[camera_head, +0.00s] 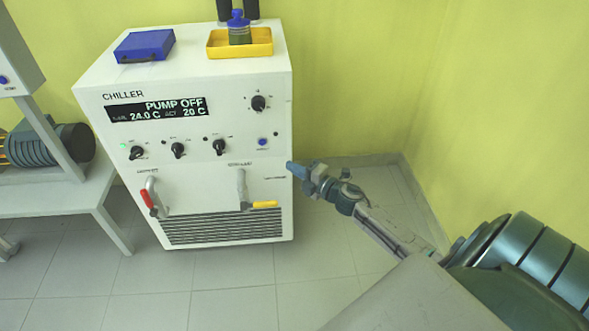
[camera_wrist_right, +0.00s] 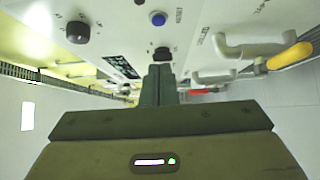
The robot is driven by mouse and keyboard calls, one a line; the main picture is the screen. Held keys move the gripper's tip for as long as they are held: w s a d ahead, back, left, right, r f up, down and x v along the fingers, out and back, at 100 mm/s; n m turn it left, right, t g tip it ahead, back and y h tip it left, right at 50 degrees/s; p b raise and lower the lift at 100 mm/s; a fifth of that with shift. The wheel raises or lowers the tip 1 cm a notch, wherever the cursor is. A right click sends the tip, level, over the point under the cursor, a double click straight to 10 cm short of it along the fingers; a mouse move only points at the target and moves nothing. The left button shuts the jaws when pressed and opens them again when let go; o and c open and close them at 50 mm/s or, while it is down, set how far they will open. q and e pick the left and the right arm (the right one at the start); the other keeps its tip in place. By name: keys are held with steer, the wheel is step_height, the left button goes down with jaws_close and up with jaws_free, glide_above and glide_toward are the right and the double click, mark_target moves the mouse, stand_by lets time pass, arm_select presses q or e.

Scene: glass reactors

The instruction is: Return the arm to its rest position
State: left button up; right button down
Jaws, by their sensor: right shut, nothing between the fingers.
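My right arm comes in from the lower right in the head view. Its gripper (camera_head: 292,170) is beside the right front edge of the white chiller (camera_head: 222,185), at about the height between its knobs and its handles. Whether it touches the chiller cannot be told. In the right wrist view the two fingers of the right gripper (camera_wrist_right: 158,72) are together with nothing between them, and point toward the chiller's front panel. My left gripper is not in view.
On the chiller stand a blue case (camera_head: 145,45) and a yellow tray (camera_head: 262,42) holding a blue-capped bottle (camera_head: 239,28). Its front has a red-tipped handle (camera_head: 150,197) and a yellow-tipped handle (camera_head: 262,204). A white bench (camera_head: 60,190) is at left. Floor in front is clear.

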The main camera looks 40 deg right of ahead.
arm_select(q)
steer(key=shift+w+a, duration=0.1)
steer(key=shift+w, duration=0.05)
arm_select(e)
steer(key=shift+s, duration=0.1)
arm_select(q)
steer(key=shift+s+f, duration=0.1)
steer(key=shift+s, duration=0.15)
